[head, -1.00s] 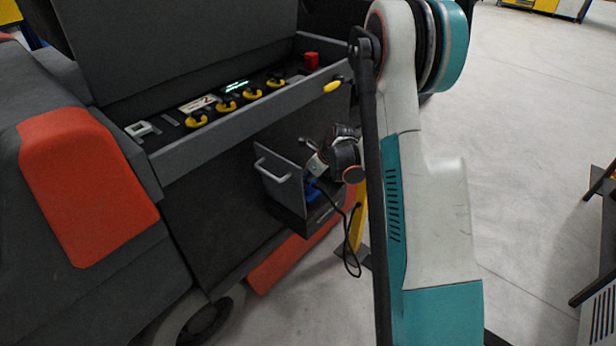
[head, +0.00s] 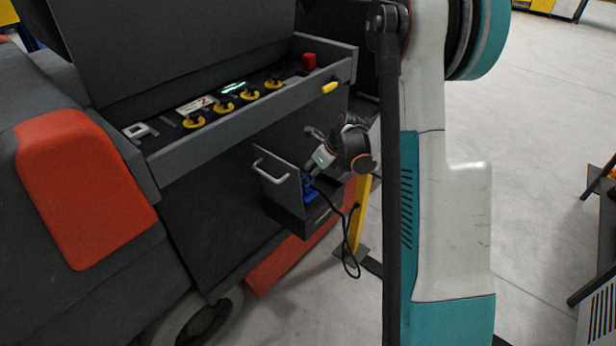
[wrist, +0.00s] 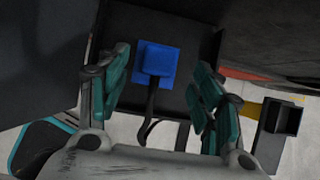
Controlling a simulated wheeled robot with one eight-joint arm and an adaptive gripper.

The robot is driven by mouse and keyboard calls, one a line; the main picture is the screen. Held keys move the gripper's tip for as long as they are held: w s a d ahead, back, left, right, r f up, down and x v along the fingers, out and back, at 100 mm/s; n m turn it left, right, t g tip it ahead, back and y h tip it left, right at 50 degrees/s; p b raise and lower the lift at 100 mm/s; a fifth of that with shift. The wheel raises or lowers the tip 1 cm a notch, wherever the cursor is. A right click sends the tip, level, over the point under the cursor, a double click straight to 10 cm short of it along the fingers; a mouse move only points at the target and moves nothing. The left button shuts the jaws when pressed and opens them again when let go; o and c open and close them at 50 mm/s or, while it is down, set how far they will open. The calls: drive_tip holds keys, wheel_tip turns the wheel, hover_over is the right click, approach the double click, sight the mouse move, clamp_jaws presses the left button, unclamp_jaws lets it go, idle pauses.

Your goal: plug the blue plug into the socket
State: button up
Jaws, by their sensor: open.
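The blue plug (wrist: 157,60) shows in the wrist view as a raised blue block on a square blue base, with a black cable running down from it. In the head view, the blue piece (head: 311,191) sits inside a dark open drawer (head: 290,222) on the machine's side. My gripper (wrist: 163,64) is open, with one teal finger on each side of the blue plug and visible gaps to it. In the head view, my gripper (head: 317,163) is just above the blue piece and partly hides it. I cannot clearly identify a separate socket.
The drawer front carries a grey handle (head: 269,172). A dark hollow box (wrist: 279,126) stands right of the drawer in the wrist view. A yellow post (head: 357,212) stands beside the drawer. The machine's control panel (head: 235,100) overhangs above.

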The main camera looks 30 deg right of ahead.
drive_tip(key=shift+v, duration=3)
